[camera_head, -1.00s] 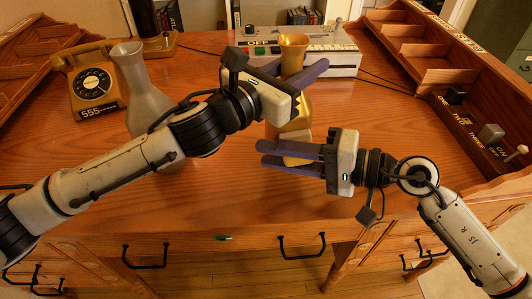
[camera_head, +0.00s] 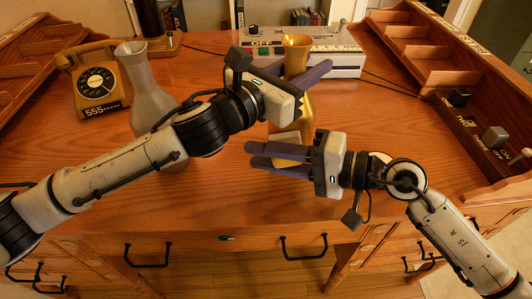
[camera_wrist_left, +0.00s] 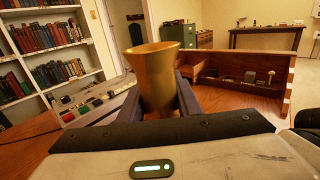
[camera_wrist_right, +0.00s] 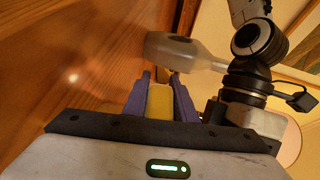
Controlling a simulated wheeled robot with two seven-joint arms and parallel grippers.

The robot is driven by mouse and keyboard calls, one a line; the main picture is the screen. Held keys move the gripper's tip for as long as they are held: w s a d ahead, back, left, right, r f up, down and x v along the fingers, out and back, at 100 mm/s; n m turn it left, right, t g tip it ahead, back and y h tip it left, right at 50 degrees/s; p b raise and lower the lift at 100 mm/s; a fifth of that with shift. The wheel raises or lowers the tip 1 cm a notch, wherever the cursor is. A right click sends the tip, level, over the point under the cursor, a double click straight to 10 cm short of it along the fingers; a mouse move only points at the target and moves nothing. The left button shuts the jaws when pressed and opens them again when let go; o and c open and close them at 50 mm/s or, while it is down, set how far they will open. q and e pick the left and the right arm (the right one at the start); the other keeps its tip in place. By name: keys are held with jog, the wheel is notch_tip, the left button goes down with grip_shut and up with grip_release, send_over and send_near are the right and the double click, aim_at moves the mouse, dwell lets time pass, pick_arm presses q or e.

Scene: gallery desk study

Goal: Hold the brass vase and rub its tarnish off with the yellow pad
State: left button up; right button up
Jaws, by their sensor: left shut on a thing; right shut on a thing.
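The brass vase (camera_head: 297,48) stands upright near the middle of the desk. My left gripper (camera_head: 313,84) is shut around it below the flared mouth, which also shows in the left wrist view (camera_wrist_left: 157,75). The vase's middle is partly hidden by the left gripper. My right gripper (camera_head: 254,156) is shut on the yellow pad (camera_wrist_right: 159,102), low at the front of the vase. In the head view the pad (camera_head: 288,161) shows only partly between the fingers. I cannot tell whether pad and vase touch. No tarnish can be made out.
A grey vase (camera_head: 144,85) stands left, partly behind my left arm. An orange telephone (camera_head: 97,85) is further left. A white device with buttons (camera_head: 338,60) stands behind the brass vase. Wooden shelving (camera_head: 425,60) lines the right. The desk's front right is fairly clear.

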pick_arm(q)
jog(key=shift+f, duration=0.15)
pick_arm(e)
jog(key=shift+s+a, duration=0.15)
jog(key=shift+s, duration=2.85)
pick_arm(q)
jog(key=o, duration=1.1)
jog(key=shift+a, duration=0.1)
jog(key=v, duration=1.2)
jog(key=shift+s, duration=0.15)
pick_arm(e)
jog(key=shift+s, duration=0.1)
